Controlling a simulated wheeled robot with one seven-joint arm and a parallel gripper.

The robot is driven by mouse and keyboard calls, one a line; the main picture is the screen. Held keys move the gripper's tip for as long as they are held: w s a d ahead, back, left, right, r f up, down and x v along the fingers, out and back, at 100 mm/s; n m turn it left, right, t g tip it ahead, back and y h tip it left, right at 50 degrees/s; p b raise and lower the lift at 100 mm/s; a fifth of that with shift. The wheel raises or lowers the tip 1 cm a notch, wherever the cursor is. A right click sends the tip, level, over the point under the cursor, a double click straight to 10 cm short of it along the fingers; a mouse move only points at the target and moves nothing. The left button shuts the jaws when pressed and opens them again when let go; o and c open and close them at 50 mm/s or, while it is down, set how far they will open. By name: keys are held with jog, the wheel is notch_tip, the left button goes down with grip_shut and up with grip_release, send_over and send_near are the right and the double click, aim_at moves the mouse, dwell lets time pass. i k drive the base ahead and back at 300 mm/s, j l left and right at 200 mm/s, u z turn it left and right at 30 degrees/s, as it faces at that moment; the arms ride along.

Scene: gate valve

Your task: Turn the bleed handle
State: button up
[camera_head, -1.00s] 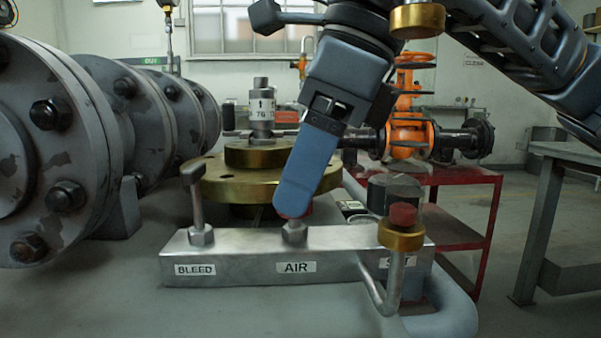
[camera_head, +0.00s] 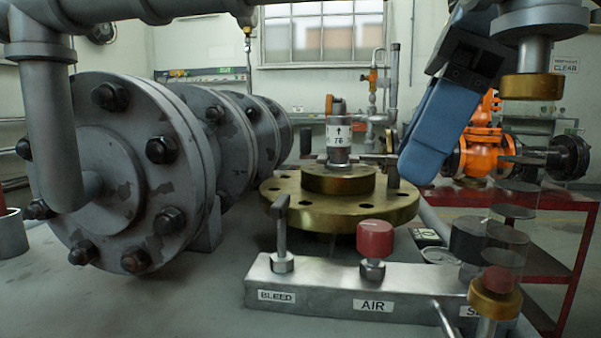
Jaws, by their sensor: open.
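The bleed handle (camera_head: 281,226) is a grey T-shaped lever standing upright on the left end of the metal manifold block (camera_head: 335,302), above the BLEED label (camera_head: 276,296). A red AIR knob (camera_head: 375,239) stands to its right, above the AIR label. My gripper (camera_head: 420,170) hangs up and to the right of the bleed handle, with blue-grey finger pads angled down to the left. It is open, empty and apart from the handle. One finger hides the other from this side.
A brass flange (camera_head: 400,207) with a grey cylinder marked 76 stands behind the manifold. Large bolted flanges (camera_head: 125,175) and a grey pipe (camera_head: 50,130) fill the left. A brass-collared post (camera_head: 496,300) stands front right. An orange valve (camera_head: 477,153) is behind on a red table.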

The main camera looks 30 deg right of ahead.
aim_at(281, 229)
jog(key=k+l, duration=0.15)
jog(key=l, duration=0.2)
jog(key=k+l, duration=0.2)
jog(key=l, duration=0.15)
jog(key=k+l, duration=0.15)
jog(key=l, duration=0.15)
